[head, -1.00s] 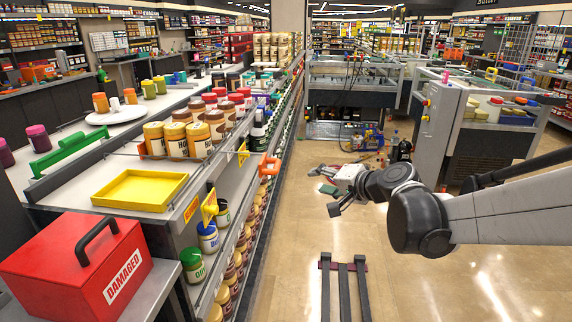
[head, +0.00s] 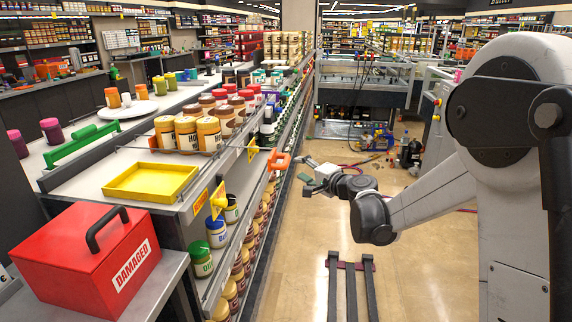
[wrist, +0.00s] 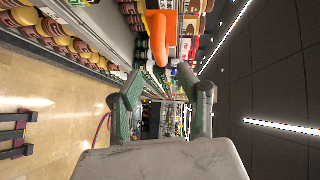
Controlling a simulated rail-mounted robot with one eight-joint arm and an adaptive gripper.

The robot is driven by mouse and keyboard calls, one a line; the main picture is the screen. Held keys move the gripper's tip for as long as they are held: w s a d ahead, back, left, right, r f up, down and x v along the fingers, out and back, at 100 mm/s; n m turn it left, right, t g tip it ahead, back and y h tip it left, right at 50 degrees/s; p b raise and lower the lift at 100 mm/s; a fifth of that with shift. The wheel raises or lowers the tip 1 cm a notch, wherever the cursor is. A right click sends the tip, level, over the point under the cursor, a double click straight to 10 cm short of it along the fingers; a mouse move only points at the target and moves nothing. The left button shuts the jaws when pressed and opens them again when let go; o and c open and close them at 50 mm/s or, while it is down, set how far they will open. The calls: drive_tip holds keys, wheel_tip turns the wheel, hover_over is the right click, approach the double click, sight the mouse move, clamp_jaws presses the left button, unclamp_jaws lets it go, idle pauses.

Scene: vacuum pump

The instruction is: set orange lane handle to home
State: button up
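The orange lane handle (head: 278,161) sticks out from the front edge of the shelf unit, at the end of a thin rod. It also shows large at the top of the wrist view (wrist: 160,36). My gripper (head: 308,177) is just right of the handle in the head view, over the aisle. In the wrist view its two green-padded fingers (wrist: 165,108) are spread wide with nothing between them. The handle appears above the fingers there, and no contact shows.
A yellow tray (head: 150,182) and yellow lane handles (head: 218,203) are nearer on the shelf unit. A red box marked DAMAGED (head: 85,260) stands at the front left. Dark forks (head: 350,290) lie low over the aisle floor. A pump (head: 375,140) sits farther back.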

sight(286, 162)
drive_tip(key=b+x, duration=0.1)
drive_tip(key=x, duration=0.8)
clamp_jaws()
